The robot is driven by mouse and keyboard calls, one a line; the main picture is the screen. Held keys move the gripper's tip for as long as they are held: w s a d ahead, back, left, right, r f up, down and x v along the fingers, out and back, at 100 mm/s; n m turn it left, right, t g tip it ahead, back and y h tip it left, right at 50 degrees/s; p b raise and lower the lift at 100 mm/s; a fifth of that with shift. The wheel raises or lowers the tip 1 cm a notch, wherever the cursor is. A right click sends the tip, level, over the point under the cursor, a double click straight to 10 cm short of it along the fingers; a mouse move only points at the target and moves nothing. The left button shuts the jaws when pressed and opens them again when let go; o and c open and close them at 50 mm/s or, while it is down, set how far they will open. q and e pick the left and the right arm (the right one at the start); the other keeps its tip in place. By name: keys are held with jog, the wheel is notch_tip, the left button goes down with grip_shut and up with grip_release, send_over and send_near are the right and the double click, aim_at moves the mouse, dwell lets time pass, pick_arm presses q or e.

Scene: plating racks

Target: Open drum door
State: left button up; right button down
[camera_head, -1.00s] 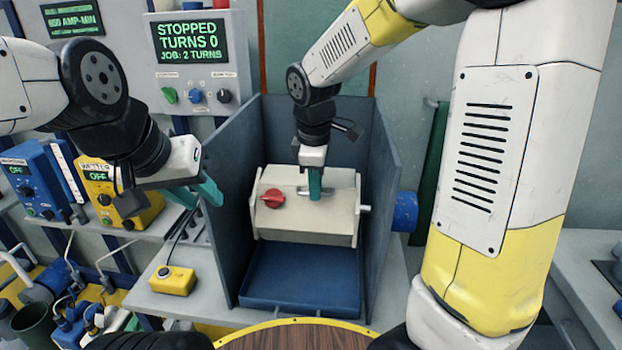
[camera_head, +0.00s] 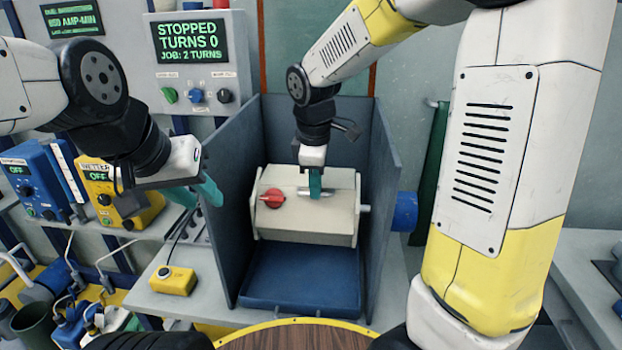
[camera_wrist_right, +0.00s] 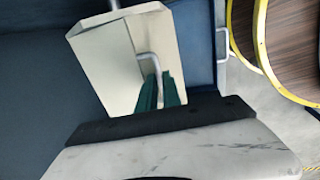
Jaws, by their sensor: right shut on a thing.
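The drum (camera_head: 300,222) is a cream box with slanted faces, held on a side axle inside a blue-grey open housing (camera_head: 232,200). A red knob (camera_head: 272,198) sits on its upper face, left of a metal bar handle (camera_head: 318,190). My right gripper (camera_head: 315,184) comes down from above and is shut on the handle. In the right wrist view the green fingers (camera_wrist_right: 160,92) are at the handle (camera_wrist_right: 150,62) on the cream drum (camera_wrist_right: 112,70). My left gripper (camera_head: 198,192) hangs outside the housing's left wall, with green fingers; its gap is unclear.
A blue tray (camera_head: 303,290) lies under the drum. A yellow button box (camera_head: 173,280) stands on the shelf at left. The control panel (camera_head: 190,42) reads stopped, turns 0. The housing walls stand close on both sides of the drum.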

jog(key=shift+r, duration=0.1)
dwell(0.7)
jog(key=shift+w+d+r+g+y, duration=0.1)
jog(key=shift+w+r+g, duration=0.15)
jog(key=shift+r+g, duration=0.3)
jog(key=shift+w+r+g+y, duration=0.1)
jog(key=shift+w+r+g, duration=0.2)
jog(key=shift+r+g, duration=0.25)
jog(key=shift+w+d+r+g+y, duration=0.1)
jog(key=shift+w+r+g, duration=0.15)
jog(key=shift+r+g, duration=0.3)
jog(key=r+g, duration=0.1)
jog(key=w+r+g, duration=0.1)
jog(key=shift+w+d+r+g+y, duration=0.1)
jog(key=shift+w+r+g+y, duration=0.15)
jog(key=shift+w+r+y, duration=0.05)
jog(key=shift+w+d+r, duration=0.1)
jog(key=shift+w+r, duration=0.35)
jog(key=shift+r, duration=0.1)
jog(key=c, duration=1.8)
grip_release()
jog(key=shift+w, duration=0.1)
